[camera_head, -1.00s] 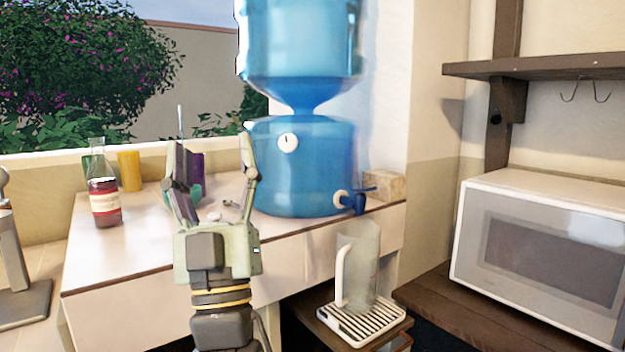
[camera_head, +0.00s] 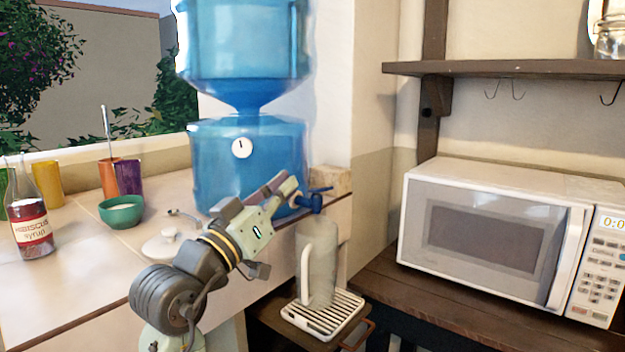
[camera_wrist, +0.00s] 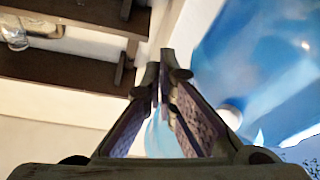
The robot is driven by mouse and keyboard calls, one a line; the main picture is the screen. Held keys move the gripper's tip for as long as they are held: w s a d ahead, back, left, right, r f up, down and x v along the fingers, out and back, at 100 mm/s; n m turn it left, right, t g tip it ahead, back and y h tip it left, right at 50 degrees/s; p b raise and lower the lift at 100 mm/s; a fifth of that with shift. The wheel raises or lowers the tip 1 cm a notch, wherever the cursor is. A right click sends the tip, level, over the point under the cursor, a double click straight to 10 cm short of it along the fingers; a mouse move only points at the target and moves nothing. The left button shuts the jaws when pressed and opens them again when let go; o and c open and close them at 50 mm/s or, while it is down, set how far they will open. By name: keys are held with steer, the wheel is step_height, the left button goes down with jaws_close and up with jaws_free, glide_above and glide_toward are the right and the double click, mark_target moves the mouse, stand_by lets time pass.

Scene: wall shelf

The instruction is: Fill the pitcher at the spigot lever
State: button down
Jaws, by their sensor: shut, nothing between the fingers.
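The clear pitcher (camera_head: 322,262) with a white handle stands upright on the white slatted drip tray (camera_head: 330,318), below the spigot lever. The blue spigot lever (camera_head: 313,198) sticks out at the lower right of the blue water dispenser (camera_head: 245,165). My gripper (camera_head: 284,184) is shut and empty, with its tips just left of the spigot in the head view. I cannot tell if they touch it. In the wrist view my gripper (camera_wrist: 163,85) has its fingertips together, and the blue dispenser (camera_wrist: 250,60) fills the right side. The water level in the pitcher is not clear.
A white microwave (camera_head: 485,235) stands on the dark counter at right, under a wall shelf (camera_head: 480,67). On the counter at left are a syrup bottle (camera_head: 32,228), a green bowl (camera_head: 122,212), a purple cup (camera_head: 129,178) and a white lid (camera_head: 166,244).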

step_height(320, 180, up, 4)
steer(key=p, duration=0.4)
glide_above(322, 190)
steer(key=a, duration=0.1)
steer(key=shift+s+d+f+p, duration=0.15)
steer(key=shift+s+f, duration=0.1)
steer(key=shift+f, duration=0.5)
steer(key=shift+s+f+p, duration=0.15)
steer(key=shift+s+f, duration=0.15)
steer(key=shift+f, duration=0.5)
steer(key=shift+s+d+f+p, duration=0.15)
steer(key=shift+s+f, duration=0.1)
steer(key=shift+f, duration=0.5)
steer(key=shift+a+f+b, duration=0.1)
steer(key=shift+f+b, duration=0.1)
steer(key=shift+b, duration=0.25)
